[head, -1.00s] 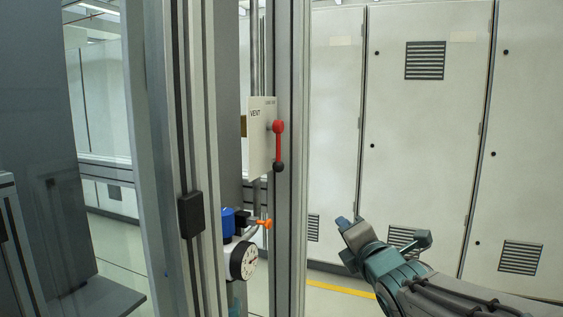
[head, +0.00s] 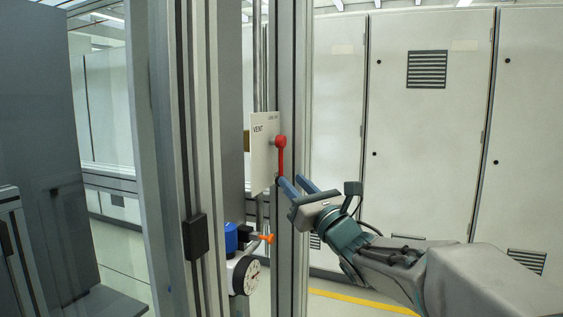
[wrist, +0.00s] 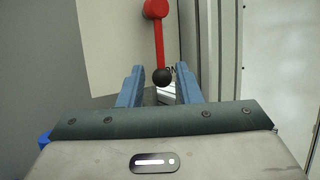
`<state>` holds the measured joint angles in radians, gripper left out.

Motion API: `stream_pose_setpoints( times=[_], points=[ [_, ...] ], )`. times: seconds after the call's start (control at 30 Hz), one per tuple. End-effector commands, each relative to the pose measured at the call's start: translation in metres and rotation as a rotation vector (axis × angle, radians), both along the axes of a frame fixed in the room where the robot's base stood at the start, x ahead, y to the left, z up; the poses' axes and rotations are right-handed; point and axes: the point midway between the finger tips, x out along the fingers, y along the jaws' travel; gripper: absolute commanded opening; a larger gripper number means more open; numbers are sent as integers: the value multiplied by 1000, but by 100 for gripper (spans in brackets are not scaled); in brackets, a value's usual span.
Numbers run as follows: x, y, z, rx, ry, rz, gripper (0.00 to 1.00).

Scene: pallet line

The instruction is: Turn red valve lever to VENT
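The red valve lever (head: 281,155) hangs straight down from its pivot on a white plate (head: 263,160) marked VENT at its upper left. In the wrist view the red lever (wrist: 159,38) ends in a black ball knob (wrist: 162,77). My gripper (head: 294,183) is at the lower end of the lever. Its two blue fingers are open, and in the wrist view (wrist: 161,84) the knob appears between them with gaps on both sides. I cannot tell how deep the knob sits between the fingers. In the head view the knob is mostly hidden by a finger.
An aluminium post (head: 287,80) stands right behind the lever. Below are an orange-handled blue valve (head: 262,238) and a round gauge (head: 245,275). A black box (head: 195,237) is on the left post. White cabinets (head: 420,130) stand behind my arm.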

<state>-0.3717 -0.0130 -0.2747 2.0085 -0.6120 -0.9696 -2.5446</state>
Motion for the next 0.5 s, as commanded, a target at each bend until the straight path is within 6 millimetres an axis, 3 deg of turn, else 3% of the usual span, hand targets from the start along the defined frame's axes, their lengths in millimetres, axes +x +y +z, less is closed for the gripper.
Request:
stream_pose_setpoints(
  times=[0.2, 0.5],
  points=[
    [31, 23, 18, -1, 1, 1, 31],
    [48, 35, 25, 0, 2, -1, 31]
  ],
)
